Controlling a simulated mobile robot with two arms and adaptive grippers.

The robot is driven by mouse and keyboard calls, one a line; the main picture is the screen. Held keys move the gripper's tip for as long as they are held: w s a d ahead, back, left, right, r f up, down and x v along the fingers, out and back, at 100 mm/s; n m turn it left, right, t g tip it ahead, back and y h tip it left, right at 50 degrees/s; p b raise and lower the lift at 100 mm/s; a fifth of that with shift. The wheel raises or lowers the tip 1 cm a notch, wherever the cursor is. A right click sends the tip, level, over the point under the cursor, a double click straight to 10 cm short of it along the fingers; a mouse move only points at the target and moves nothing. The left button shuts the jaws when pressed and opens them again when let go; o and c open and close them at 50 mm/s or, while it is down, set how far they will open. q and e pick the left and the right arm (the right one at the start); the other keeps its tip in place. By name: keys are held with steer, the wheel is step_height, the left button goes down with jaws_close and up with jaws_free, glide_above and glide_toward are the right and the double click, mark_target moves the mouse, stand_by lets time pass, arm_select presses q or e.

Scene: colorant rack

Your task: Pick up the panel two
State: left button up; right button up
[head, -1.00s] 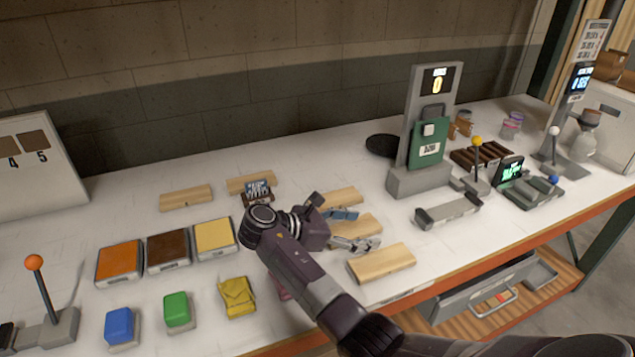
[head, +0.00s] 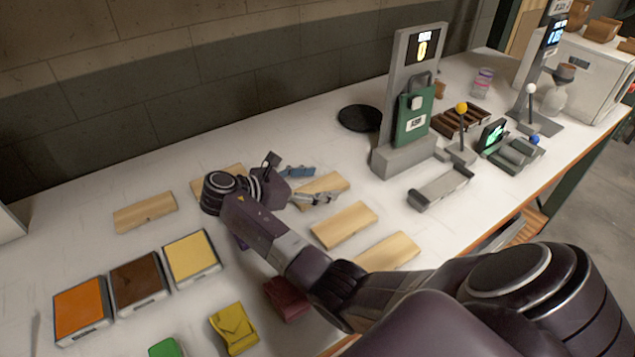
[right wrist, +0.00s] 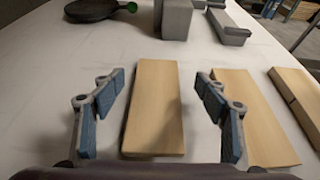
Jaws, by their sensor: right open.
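Several plain pale wooden panels lie flat on the white table; I see no numbers on them, so I cannot tell which is panel two. My right gripper (head: 308,186) is open. Its blue-padded fingers are on either side of one panel (head: 326,186), apart from it. In the right wrist view, this panel (right wrist: 154,105) lies between the open fingers (right wrist: 160,100), with a gap on each side. Two more panels (head: 345,225) (head: 388,251) lie nearer the table's front edge. Another panel (head: 145,212) lies at the left, and one is partly hidden behind my wrist. My left gripper is out of view.
Orange (head: 81,309), brown (head: 139,284) and yellow (head: 192,257) trays stand at the left front. A yellow pouch (head: 234,328) and a dark red item (head: 286,299) lie near my forearm. A grey stand (head: 400,160) with a green canister (head: 414,118) rises right of the panels.

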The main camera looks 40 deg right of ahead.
mark_target(338, 179)
steer(key=p+x, duration=0.1)
steer(key=x, duration=0.4)
steer(key=shift+w+d, duration=0.15)
steer(key=shift+c, duration=0.4)
steer(key=c, duration=1.2)
steer(key=shift+r, duration=0.15)
